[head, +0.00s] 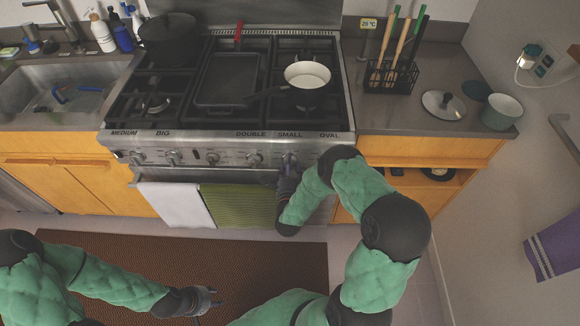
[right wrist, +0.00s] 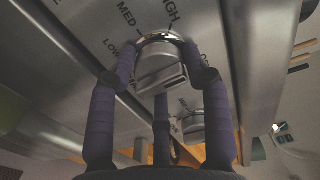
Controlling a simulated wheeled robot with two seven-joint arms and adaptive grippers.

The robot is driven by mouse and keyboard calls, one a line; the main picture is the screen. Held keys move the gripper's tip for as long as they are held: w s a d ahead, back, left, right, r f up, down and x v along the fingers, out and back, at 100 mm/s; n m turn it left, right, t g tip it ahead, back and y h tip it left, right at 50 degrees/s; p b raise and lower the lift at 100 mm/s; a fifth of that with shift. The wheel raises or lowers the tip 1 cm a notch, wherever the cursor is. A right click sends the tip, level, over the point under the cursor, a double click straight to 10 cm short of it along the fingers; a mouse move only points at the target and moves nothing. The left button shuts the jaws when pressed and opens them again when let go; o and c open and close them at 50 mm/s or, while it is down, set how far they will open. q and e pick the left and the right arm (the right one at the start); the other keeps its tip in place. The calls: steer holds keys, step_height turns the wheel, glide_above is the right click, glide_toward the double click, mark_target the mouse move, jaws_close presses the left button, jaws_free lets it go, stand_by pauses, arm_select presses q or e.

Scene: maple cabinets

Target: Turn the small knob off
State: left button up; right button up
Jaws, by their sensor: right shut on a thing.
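The stove (head: 225,146) has a row of knobs along its front panel, with labels MEDIUM, BIG, DOUBLE, SMALL and OVAL above. My right gripper (head: 288,163) is at the knob below the SMALL label and mostly hides it in the head view. In the right wrist view the small knob (right wrist: 158,68) is a round metal knob between the purple fingers of my right gripper (right wrist: 158,60), which are shut on it. LOW, MED and HIGH marks show around it. My left gripper (head: 210,300) is low over the mat, away from the stove; its finger opening is unclear.
A pan with a white inside (head: 308,75), a griddle (head: 228,80) and a dark pot (head: 168,35) stand on the stove. A white towel (head: 172,204) and a green towel (head: 238,205) hang below the knobs. Another knob (right wrist: 192,122) is close beside the gripped one.

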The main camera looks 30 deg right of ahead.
steer(key=shift+a+m, duration=0.1)
steer(key=shift+m, duration=0.4)
steer(key=o, duration=1.1)
steer(key=shift+o, duration=0.2)
steer(key=v, duration=1.2)
